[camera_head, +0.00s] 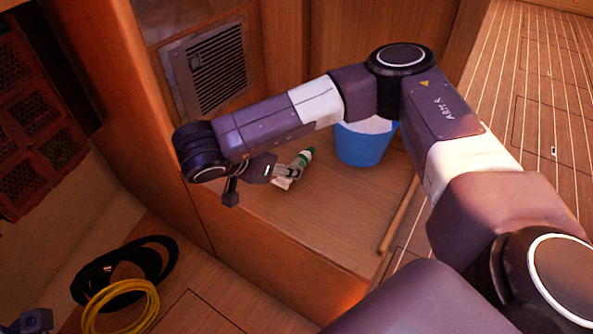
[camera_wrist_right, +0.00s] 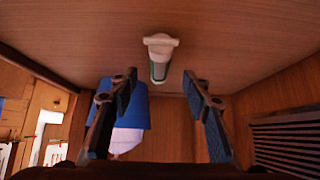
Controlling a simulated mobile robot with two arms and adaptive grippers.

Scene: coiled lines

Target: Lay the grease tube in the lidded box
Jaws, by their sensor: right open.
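The grease tube (camera_head: 298,163), white with a green end, lies on the wooden bench top beside the blue bucket. In the right wrist view the tube (camera_wrist_right: 161,50) is ahead of the jaws, its pale flat end uppermost in the picture. My right gripper (camera_head: 248,184) is just left of the tube in the head view. In the right wrist view its fingers (camera_wrist_right: 160,78) are spread with nothing held between them. A dark piece at the lower left corner looks like part of my left gripper (camera_head: 33,320); its jaws cannot be made out. I see no lidded box.
The blue bucket (camera_head: 362,146) stands on the bench behind my right arm; it also shows in the wrist view (camera_wrist_right: 137,112). A wooden rail (camera_head: 398,215) edges the bench. Black (camera_head: 163,262) and yellow (camera_head: 150,290) coiled lines lie lower left. A vent grille (camera_head: 218,66) is behind.

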